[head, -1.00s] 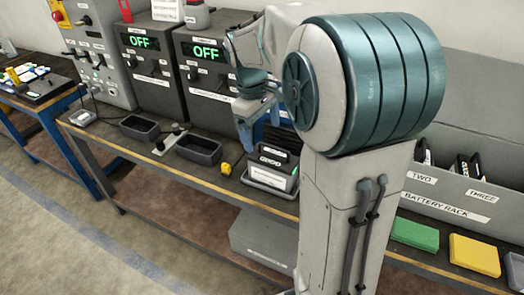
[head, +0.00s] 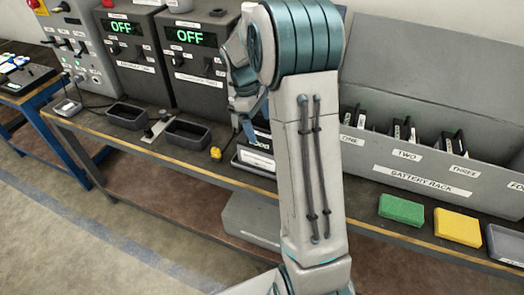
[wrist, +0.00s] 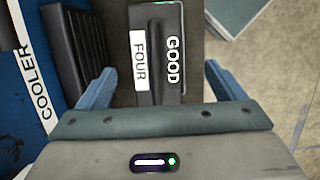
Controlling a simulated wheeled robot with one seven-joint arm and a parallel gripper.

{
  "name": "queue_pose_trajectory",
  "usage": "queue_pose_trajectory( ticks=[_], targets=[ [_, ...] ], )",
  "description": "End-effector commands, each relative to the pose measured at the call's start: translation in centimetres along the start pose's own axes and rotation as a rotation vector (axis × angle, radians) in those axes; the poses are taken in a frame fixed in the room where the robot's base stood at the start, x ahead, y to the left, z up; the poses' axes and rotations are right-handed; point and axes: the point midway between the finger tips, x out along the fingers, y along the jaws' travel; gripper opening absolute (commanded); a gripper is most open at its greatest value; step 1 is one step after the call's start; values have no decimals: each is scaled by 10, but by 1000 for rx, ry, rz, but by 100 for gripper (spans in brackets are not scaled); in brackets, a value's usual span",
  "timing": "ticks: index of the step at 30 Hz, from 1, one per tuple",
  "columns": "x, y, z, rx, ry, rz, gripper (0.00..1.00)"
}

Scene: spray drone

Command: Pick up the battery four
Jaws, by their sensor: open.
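Battery four (wrist: 145,15) is a dark block with a raised handle bar and white labels reading FOUR and GOOD. In the wrist view it stands between the two blue fingers of my gripper (wrist: 160,88), which is open. A gap shows on each side, wider on the right. In the head view the battery (head: 257,142) is seen small on the bench, partly hidden by my arm. My gripper (head: 247,125) points down over it there. How far the fingers reach down beside the battery cannot be told.
A surface labelled COOLER (wrist: 32,75) lies left of the battery in the wrist view. On the bench are empty trays (head: 187,134), a yellow item (head: 215,153), a battery rack (head: 400,172), green (head: 401,210) and yellow (head: 458,226) blocks. Control boxes (head: 190,65) reading OFF stand behind.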

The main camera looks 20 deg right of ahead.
Motion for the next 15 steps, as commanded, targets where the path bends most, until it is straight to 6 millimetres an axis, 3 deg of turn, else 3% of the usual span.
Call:
queue_pose_trajectory(
  ticks=[15],
  targets=[
    [54,5,0,0,0,-1,90]
  ],
)
